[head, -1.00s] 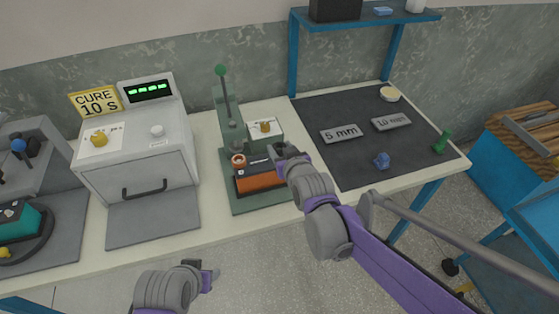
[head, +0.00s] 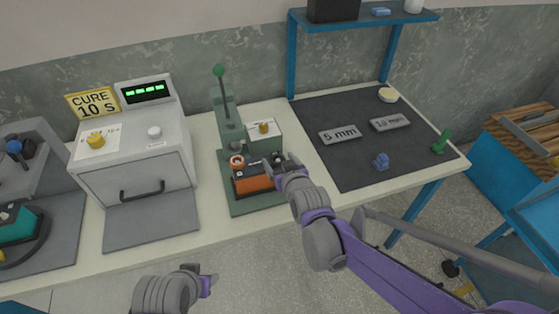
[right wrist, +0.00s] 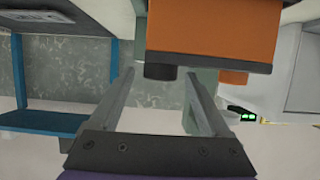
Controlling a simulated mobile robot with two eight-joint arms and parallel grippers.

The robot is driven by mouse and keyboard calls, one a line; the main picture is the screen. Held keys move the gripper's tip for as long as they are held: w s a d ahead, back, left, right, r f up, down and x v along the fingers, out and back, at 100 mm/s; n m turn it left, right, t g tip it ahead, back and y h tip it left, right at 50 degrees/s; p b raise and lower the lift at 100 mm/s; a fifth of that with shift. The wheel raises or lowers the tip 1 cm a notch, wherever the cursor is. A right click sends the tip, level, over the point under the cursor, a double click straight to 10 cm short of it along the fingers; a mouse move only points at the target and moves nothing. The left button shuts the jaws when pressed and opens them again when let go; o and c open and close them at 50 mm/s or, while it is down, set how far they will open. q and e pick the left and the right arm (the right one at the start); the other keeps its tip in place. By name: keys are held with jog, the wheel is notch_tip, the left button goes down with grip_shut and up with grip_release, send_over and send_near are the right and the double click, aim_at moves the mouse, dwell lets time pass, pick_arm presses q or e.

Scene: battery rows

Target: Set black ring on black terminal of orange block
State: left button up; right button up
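The orange block (head: 254,184) with a dark top sits on the green press base; an orange ring-like piece (head: 237,161) shows at its left end. In the right wrist view the block (right wrist: 212,30) appears upside down, with a black round piece (right wrist: 160,72) and an orange one (right wrist: 234,77) on its dark face. I cannot tell whether the black piece is the bare terminal or has the black ring on it. My right gripper (head: 280,164) is open at the block's right end; in its wrist view the fingers (right wrist: 160,75) stand apart either side of the black piece. My left gripper (head: 211,280) is low in front of the bench, its fingers unclear.
The cure oven (head: 135,165) is to the left. A dark mat (head: 350,165) with labelled plates and small pieces lies right.

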jog(key=shift+r, duration=0.1)
jog(key=shift+s+r, duration=0.15)
jog(key=shift+r, duration=0.05)
jog(key=p+v, duration=0.2)
jog(key=v, duration=1)
jog(key=s+d+f+m+g+h+p, duration=0.1)
jog(key=s+d+f+g+h, duration=0.1)
jog(key=s+d, duration=0.5)
jog(key=s+d+f+m+g+h+p, duration=0.1)
jog(key=s+d+f+m+g+h, duration=0.1)
jog(key=s+d+f+g, duration=0.2)
jog(key=s+d+g, duration=0.1)
jog(key=s+d, duration=0.2)
jog(key=s, duration=0.4)
jog(key=shift+d+f+m+g, duration=0.2)
jog(key=shift+f+m+g, duration=0.1)
jog(key=shift+f+g, duration=0.1)
